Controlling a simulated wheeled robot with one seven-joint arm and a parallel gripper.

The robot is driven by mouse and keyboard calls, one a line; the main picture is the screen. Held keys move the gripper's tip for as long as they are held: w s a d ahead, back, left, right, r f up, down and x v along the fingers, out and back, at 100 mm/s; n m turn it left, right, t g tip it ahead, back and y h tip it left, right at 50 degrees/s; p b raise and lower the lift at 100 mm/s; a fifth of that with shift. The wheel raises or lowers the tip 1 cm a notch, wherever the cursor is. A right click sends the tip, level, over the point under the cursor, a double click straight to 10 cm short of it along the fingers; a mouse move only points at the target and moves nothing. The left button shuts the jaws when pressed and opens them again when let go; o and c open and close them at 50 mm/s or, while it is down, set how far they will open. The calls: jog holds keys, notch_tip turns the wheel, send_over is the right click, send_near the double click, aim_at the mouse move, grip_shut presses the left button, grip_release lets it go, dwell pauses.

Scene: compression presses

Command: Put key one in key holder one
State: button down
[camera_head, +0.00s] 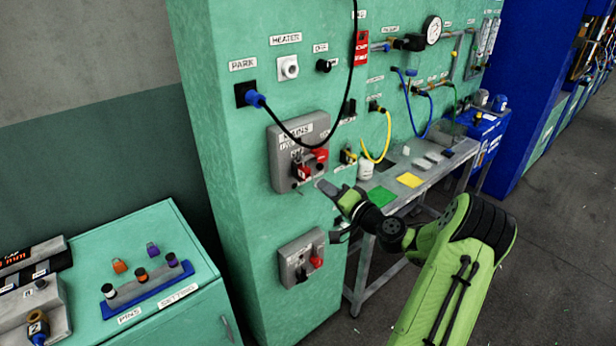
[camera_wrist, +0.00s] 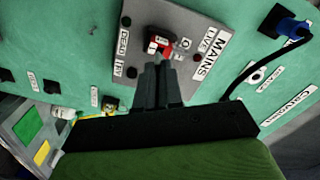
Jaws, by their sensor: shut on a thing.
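The grey MAINS panel (camera_head: 288,178) is on the front of the green cabinet, with red parts on its face. My gripper (camera_head: 325,187) is at the panel's lower right edge in the head view. In the wrist view my gripper (camera_wrist: 160,66) points at the MAINS panel (camera_wrist: 130,22) and is shut on a small red key (camera_wrist: 167,47), at a black and red fitting on the panel. I cannot tell whether the key is seated or free. A second grey panel (camera_head: 289,262) with a red part hangs below.
A grey side table (camera_head: 394,204) with green and yellow squares stands right of the cabinet, close to my arm. A blue plug with a black cable (camera_head: 255,99) hangs from the PARK socket. A green desk (camera_head: 190,312) stands at left.

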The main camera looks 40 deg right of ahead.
jog(key=s+b, duration=0.1)
jog(key=s, duration=0.2)
jog(key=shift+s+b, duration=0.25)
jog(key=shift+b, duration=0.05)
jog(key=shift+f, duration=0.1)
